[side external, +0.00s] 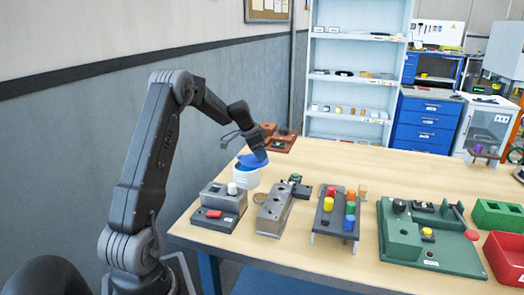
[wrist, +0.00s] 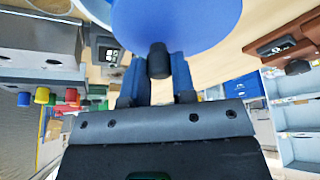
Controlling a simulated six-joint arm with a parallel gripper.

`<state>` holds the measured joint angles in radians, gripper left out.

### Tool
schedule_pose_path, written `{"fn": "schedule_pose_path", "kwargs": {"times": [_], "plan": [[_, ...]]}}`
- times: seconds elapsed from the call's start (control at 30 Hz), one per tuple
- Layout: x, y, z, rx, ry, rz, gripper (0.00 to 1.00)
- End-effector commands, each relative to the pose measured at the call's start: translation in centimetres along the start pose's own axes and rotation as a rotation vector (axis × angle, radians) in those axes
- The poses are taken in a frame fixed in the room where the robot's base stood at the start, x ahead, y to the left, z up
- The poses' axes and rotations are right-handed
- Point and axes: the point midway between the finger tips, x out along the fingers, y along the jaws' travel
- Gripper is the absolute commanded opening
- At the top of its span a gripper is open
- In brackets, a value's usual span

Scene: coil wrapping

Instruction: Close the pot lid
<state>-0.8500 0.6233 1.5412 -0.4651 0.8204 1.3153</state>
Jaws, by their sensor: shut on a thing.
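The pot (side external: 246,178) is a white round vessel on the table beyond the grey block with the red part. The blue lid (side external: 248,163) is at the pot's top and looks tilted; I cannot tell how much of its rim touches the pot. My gripper (side external: 259,156) reaches down from above right, its blue fingers at the lid. In the wrist view, the lid (wrist: 185,18) is a large blue disc with a black knob (wrist: 158,58). The gripper (wrist: 157,72) is shut on this knob, a finger on each side. The pot's opening is hidden.
A grey block with a red part (side external: 213,213) and a grey block with holes (side external: 272,210) stand in front of the pot. A rack of coloured pegs (side external: 338,212) and a green board (side external: 430,240) stand farther right. A brown block (side external: 281,141) lies behind.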

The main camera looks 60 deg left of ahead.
Motion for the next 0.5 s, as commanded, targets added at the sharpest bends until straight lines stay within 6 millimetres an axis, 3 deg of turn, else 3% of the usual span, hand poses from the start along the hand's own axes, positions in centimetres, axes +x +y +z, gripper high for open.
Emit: {"fn": "schedule_pose_path", "kwargs": {"times": [0.5], "plan": [[-1.3, 2.0, 3.0, 0.410, 0.000, 0.171, 0.00]]}}
